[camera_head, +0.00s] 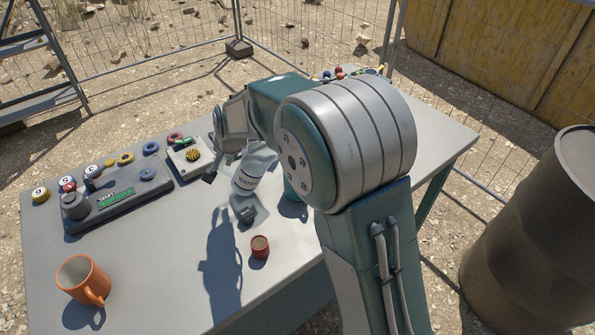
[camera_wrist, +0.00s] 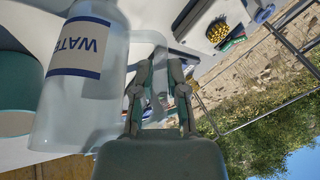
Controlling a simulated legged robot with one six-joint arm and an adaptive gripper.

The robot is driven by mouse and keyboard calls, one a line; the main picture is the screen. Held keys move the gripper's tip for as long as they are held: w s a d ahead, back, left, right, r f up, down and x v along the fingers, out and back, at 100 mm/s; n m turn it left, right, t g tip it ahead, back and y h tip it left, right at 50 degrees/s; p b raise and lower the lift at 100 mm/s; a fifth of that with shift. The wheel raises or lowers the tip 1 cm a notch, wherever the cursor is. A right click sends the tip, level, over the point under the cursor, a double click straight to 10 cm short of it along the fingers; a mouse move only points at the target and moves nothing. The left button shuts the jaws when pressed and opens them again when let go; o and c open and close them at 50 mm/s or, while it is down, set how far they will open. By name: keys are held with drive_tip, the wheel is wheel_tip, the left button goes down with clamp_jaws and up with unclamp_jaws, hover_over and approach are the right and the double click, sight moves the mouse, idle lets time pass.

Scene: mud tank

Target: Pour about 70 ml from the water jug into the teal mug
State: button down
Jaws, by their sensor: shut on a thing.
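The water jug (camera_head: 248,181) is clear with a white and blue label, left of my arm over the table in the head view. In the wrist view the jug (camera_wrist: 75,85) fills the left side. My gripper (camera_wrist: 162,72) is shut on its handle; in the head view my gripper (camera_head: 222,148) is at the jug's upper left. The jug leans slightly in the head view; whether its base touches the table is unclear. A teal mug (camera_head: 291,190) stands just right of the jug, mostly hidden by my arm. A teal round shape (camera_wrist: 15,110), likely this mug, shows beside the jug in the wrist view.
An orange mug (camera_head: 84,279) stands at the table's front left. A red can (camera_head: 260,246) and a small dark object (camera_head: 247,214) are near the jug. A control panel (camera_head: 115,200) and button box (camera_head: 190,158) lie left. A barrel (camera_head: 535,230) stands right.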

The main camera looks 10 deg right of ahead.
sight(244, 150)
drive_tip(key=shift+s+d+r+m+t+y+p, duration=0.15)
drive_tip(key=shift+d+r+t+y, duration=0.1)
drive_tip(key=shift+d+y, duration=0.25)
drive_tip(key=shift+s+d+r+m+t+y+p, duration=0.1)
drive_tip(key=shift+d+r+m+t+y+p, duration=0.1)
drive_tip(key=shift+d+y, duration=0.3)
drive_tip(key=shift+d+r+t+y+p, duration=0.25)
drive_tip(key=shift+d+r+y+p, duration=0.1)
drive_tip(key=shift+d+r+y, duration=0.5)
drive_tip(key=shift+s+r+m+y, duration=0.15)
drive_tip(key=shift+r+m+y, duration=0.1)
drive_tip(key=shift+r+y, duration=0.4)
drive_tip(key=shift+d+r+p, duration=0.15)
drive_tip(key=shift+r+p, duration=0.15)
drive_tip(key=shift+p, duration=0.05)
drive_tip(key=shift+d+r+t+y+p, duration=0.15)
drive_tip(key=shift+r+t+y+p, duration=0.15)
drive_tip(key=shift+y+p, duration=0.1)
drive_tip(key=shift+s+d+r, duration=0.1)
drive_tip(key=shift+d+r, duration=0.1)
drive_tip(key=shift+r, duration=0.05)
drive_tip(key=shift+d+r+p, duration=0.1)
drive_tip(key=shift+r+p, duration=0.05)
drive_tip(key=shift+p, duration=0.15)
drive_tip(key=shift+r+y, duration=0.1)
drive_tip(key=shift+y, duration=0.2)
drive_tip(key=shift+s+d+r+m, duration=0.1)
drive_tip(key=shift+d+r+m, duration=0.05)
drive_tip(key=shift+d+m, duration=0.15)
